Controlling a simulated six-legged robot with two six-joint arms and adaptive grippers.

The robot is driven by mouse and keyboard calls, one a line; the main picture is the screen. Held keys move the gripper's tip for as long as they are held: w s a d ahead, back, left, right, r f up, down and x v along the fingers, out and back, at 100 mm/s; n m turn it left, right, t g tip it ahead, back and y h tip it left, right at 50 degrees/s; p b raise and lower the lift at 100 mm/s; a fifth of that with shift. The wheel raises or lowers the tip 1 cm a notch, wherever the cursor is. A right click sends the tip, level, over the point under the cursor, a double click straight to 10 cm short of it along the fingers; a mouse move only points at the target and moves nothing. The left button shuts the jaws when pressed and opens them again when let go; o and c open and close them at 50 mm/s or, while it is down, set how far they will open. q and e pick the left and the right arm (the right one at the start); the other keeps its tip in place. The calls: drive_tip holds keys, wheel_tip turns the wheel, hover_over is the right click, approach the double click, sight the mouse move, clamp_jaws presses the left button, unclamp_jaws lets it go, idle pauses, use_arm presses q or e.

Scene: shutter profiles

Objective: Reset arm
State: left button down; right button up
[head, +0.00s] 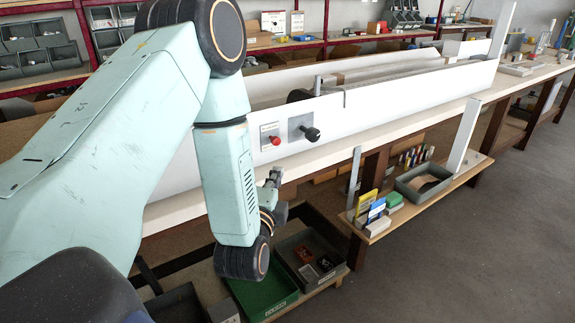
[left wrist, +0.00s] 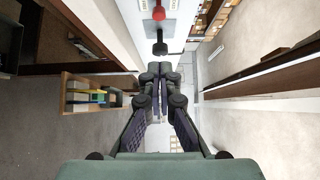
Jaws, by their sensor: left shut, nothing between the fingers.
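My left arm bends down across the left half of the head view, and my left gripper (head: 272,186) is beside the front edge of the white bench. In the left wrist view the left gripper (left wrist: 160,72) is shut, its fingers together with nothing between them. Past its fingertips are a red knob (left wrist: 158,12) and a black knob (left wrist: 160,48). In the head view the red button (head: 275,140) and black knob (head: 310,133) are on the bench's white front panel, above the gripper. My right gripper is not in view.
A long white bench (head: 420,95) runs to the back right. Below it are a green bin (head: 268,292), a grey bin (head: 325,240) and a low shelf with a grey tray (head: 440,172). Shelving with bins stands behind. Grey floor (head: 480,240) at right is clear.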

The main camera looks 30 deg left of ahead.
use_arm(q)
drive_tip(key=shift+s, duration=0.1)
drive_tip(key=s+d+f+n+g+h, duration=0.2)
drive_tip(key=s+f+n+g, duration=0.15)
drive_tip(key=f, duration=0.25)
drive_tip(key=s+d+f+n+g+h, duration=0.2)
drive_tip(key=s+d+f+n, duration=0.15)
drive_tip(key=f, duration=0.25)
drive_tip(key=s+d+f+n+g+h, duration=0.1)
drive_tip(key=s+d+f+n+g, duration=0.1)
drive_tip(key=f+n+g, duration=0.3)
drive_tip(key=s+d+f+g, duration=0.1)
drive_tip(key=s+f+g, duration=0.1)
drive_tip(key=s, duration=0.5)
drive_tip(key=s+d+f+n+g+h, duration=0.1)
drive_tip(key=s+f, duration=0.3)
drive_tip(key=s, duration=0.4)
drive_tip(key=s+d+f+n+g, duration=0.1)
drive_tip(key=s+d+f+g, duration=0.1)
drive_tip(key=s, duration=0.5)
drive_tip(key=shift+s+d+f+g+h, duration=0.4)
drive_tip(key=shift+f+g, duration=0.15)
drive_tip(key=shift+f, duration=0.4)
drive_tip(key=shift+a, duration=0.1)
